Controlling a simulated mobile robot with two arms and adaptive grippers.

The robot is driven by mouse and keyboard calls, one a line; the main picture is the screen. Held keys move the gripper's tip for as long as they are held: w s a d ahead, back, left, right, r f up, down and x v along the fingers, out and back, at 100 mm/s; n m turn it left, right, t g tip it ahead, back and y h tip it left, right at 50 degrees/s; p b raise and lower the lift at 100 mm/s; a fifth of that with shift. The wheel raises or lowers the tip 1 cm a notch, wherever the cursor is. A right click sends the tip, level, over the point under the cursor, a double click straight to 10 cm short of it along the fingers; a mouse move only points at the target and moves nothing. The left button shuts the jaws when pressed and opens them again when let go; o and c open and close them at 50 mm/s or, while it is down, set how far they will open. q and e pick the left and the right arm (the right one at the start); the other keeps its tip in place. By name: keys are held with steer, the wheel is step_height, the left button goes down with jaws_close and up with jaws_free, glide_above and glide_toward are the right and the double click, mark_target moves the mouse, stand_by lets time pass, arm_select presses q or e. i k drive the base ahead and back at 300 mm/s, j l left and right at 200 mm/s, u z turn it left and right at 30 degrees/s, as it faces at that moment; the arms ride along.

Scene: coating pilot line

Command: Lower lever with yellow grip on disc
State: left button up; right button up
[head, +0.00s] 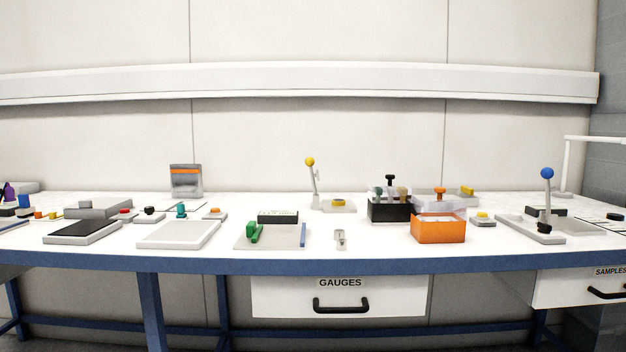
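The lever with the yellow grip (310,162) stands raised, nearly upright, on a grey base at the back middle of the table in the head view. Its grip is a small yellow ball on a light grey rod. On the base to the right of the rod is a low disc-like part with a yellow top (338,203); its details are too small to tell. Neither of my grippers shows in this view, and nothing touches the lever.
In front of the lever are a grey tray (270,242) with green items and a small metal piece (340,239). A black box (389,210) and an orange bin (440,232) stand to the right. A blue-ball lever (547,175) stands farther right. A wall rail (300,82) runs above.

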mark_target(309, 162)
steer(key=i+j+u, duration=0.45)
steer(key=i+j, duration=0.95)
